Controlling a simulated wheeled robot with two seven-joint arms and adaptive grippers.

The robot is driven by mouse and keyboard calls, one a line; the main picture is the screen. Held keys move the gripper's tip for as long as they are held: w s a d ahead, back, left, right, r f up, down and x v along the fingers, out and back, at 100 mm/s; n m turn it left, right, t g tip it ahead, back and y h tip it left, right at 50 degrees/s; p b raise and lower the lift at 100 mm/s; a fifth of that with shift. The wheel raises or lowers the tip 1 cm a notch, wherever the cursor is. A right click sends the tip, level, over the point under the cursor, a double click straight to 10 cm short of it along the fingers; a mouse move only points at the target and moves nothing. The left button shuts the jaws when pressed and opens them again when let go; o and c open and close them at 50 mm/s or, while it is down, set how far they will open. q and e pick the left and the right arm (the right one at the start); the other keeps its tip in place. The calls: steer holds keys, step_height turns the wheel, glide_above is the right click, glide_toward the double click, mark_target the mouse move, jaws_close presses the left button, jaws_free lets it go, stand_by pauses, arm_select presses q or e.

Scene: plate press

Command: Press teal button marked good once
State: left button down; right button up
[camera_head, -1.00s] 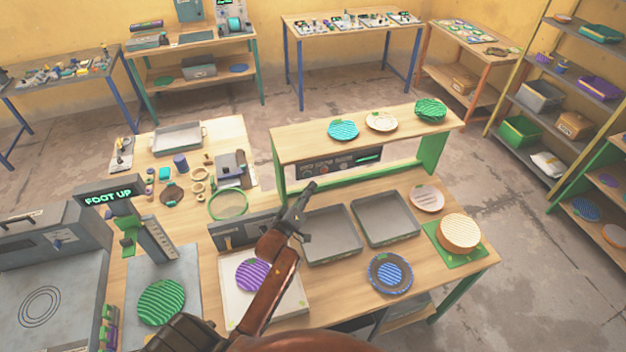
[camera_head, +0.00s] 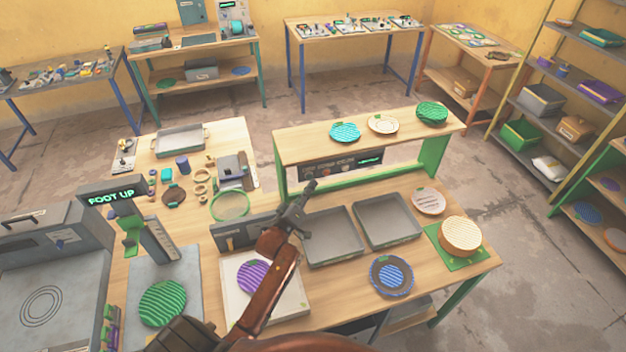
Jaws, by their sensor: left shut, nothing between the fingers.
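A dark control panel (camera_head: 341,164) with small knobs or buttons and a lit green display sits under the raised wooden shelf at the back of the workbench. Its buttons are too small for me to make out a teal one or the word good. My left gripper (camera_head: 311,185) is shut and empty. In the picture its tip lies just below the panel's left part and may hide some of the panel's lower edge. I cannot tell whether it touches anything. My right gripper is not in view.
Two grey trays (camera_head: 334,262) lie right of my gripper. The raised shelf (camera_head: 290,148) overhangs the panel and carries several plates. A purple plate (camera_head: 252,277) lies on a white board beside my arm. A press with a "FOOT UP" display (camera_head: 111,198) stands at the left.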

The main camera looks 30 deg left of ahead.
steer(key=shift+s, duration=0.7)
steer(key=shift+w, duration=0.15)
arm_select(q)
steer(key=shift+w, duration=0.1)
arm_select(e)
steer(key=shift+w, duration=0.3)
arm_select(q)
steer(key=shift+a, duration=0.1)
steer(key=shift+w+a+f, duration=0.1)
steer(key=shift+w+a, duration=0.15)
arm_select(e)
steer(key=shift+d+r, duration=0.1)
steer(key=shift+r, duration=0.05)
